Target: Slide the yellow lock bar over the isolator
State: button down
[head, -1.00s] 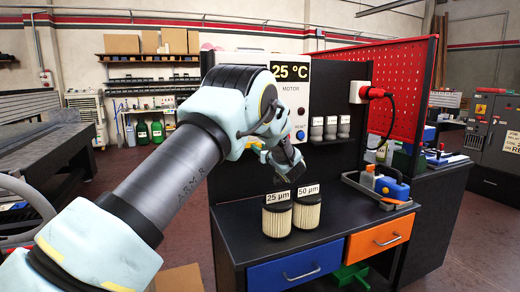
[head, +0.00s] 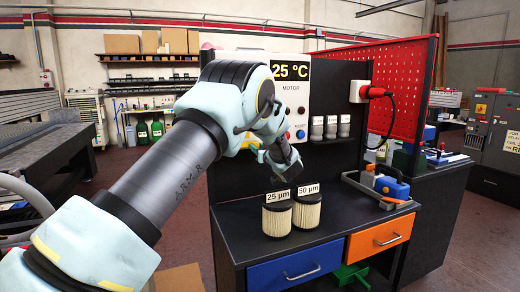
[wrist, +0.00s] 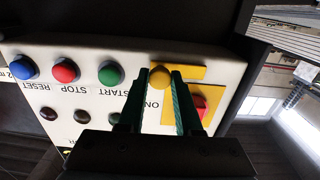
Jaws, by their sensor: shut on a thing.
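In the wrist view the white control panel (wrist: 60,92) appears upside down. My gripper (wrist: 159,74) is shut on the round yellow knob (wrist: 159,78) of the yellow lock bar (wrist: 192,72), with one green-lined finger on each side. The bar runs to the right of the knob, along the upper edge of an orange-yellow plate (wrist: 212,90). The red isolator (wrist: 201,104) shows on this plate, below the bar in the picture and partly hidden by the right finger. In the head view my gripper (head: 283,172) is at the panel's lower side, and the bar is hidden.
Blue (wrist: 25,67), red (wrist: 65,70) and green (wrist: 111,72) buttons sit left of the knob, with dark lamps beside them. Two filter cartridges (head: 277,217) stand on the bench (head: 345,222) below my gripper. A tray with a blue-and-orange tool (head: 392,187) is at the right.

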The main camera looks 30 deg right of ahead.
aim_at(245, 146)
jog(key=a, duration=0.3)
jog(key=shift+w+a+b, duration=0.15)
jog(key=shift+w+b, duration=0.05)
jog(key=shift+b, duration=0.2)
jog(key=c, duration=0.6)
grip_release()
jog(key=shift+s, duration=0.1)
jog(key=s+b, duration=0.1)
jog(key=s, duration=0.2)
jog(key=s+a+b, duration=0.1)
jog(key=s, duration=0.3)
jog(key=s+b, duration=0.1)
jog(key=s, duration=0.2)
jog(key=shift+s+a, duration=0.2)
jog(key=shift+s, duration=0.1)
